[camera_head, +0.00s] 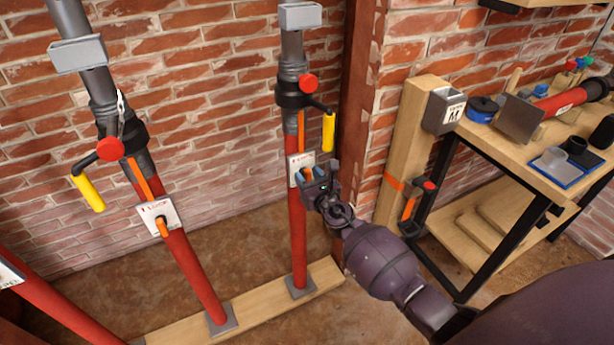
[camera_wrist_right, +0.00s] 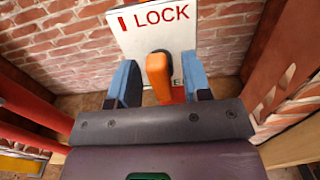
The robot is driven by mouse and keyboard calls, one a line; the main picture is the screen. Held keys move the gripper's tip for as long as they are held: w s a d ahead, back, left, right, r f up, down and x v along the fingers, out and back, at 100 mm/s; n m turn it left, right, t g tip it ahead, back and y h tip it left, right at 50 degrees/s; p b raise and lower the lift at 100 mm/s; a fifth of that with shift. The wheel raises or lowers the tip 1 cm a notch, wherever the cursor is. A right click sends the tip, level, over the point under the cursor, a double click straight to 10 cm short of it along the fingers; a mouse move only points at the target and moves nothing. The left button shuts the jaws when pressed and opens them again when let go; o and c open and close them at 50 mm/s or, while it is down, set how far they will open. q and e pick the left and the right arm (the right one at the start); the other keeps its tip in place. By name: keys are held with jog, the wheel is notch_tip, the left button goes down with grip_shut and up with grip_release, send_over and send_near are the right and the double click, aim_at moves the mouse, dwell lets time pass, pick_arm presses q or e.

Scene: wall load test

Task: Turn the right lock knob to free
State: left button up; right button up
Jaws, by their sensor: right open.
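The right prop (camera_head: 298,240) is a red post with a white lock plate (camera_head: 295,163) on its front. In the right wrist view, the plate (camera_wrist_right: 130,32) reads LOCK beside a red mark at the top, with a green letter partly hidden lower down. The orange lock knob (camera_wrist_right: 158,72) sticks out of the plate. My right gripper (camera_wrist_right: 160,84) is open, its blue fingers on either side of the knob with small visible gaps. In the head view my right gripper (camera_head: 312,180) is at the plate and hides part of it. My left gripper is not in view.
A yellow-handled crank (camera_head: 328,132) hangs just above my right gripper. A second prop (camera_head: 190,270) with its own plate (camera_head: 158,214) stands left. A brown column (camera_head: 350,110) and wooden post (camera_head: 408,150) stand close right, before a workbench (camera_head: 530,150).

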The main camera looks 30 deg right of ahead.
jog(key=shift+w, duration=0.3)
jog(key=shift+c, duration=0.4)
jog(key=c, duration=0.7)
